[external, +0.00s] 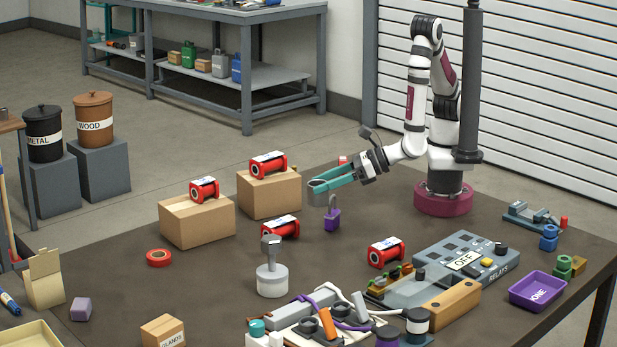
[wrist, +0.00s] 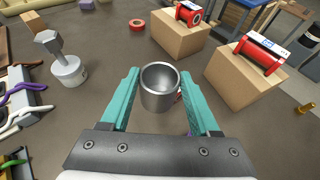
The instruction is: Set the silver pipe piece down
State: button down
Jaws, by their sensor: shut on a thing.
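My gripper (external: 330,184) is shut on the silver pipe piece (external: 317,189), a short grey open-ended tube. In the wrist view the pipe piece (wrist: 160,88) sits between the teal fingers, with its round opening facing the camera. My gripper holds it above the dark table (external: 210,285), in front of the right cardboard box. A purple padlock-shaped thing (external: 332,218) shows below the fingers in the external view; whether it touches the table is hard to tell.
Cardboard boxes (external: 197,222) (external: 269,195) with red spools on top stand behind. A silver-grey post on a round base (external: 272,281) stands in front. A relay panel (external: 465,258) and cables crowd the front right. Bare table lies around the red ring (external: 159,257).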

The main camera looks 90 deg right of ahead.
jog(key=s+a+n+g+y, duration=0.15)
jog(key=a+n+y, duration=0.25)
jog(key=a, duration=0.6)
jog(key=shift+t, duration=0.25)
jog(key=s+a+f, duration=0.1)
jog(key=a+f, duration=0.2)
jog(key=s+a+f, duration=0.2)
jog(key=f, duration=0.1)
jog(key=s+a+f, duration=0.1)
jog(key=a+f, duration=0.2)
jog(key=f, duration=0.1)
jog(key=shift+s+a, duration=0.3)
jog(key=shift+s, duration=0.1)
jog(key=shift+f, duration=0.35)
jog(key=shift+c, duration=0.6)
grip_release()
jog(key=shift+f, duration=0.15)
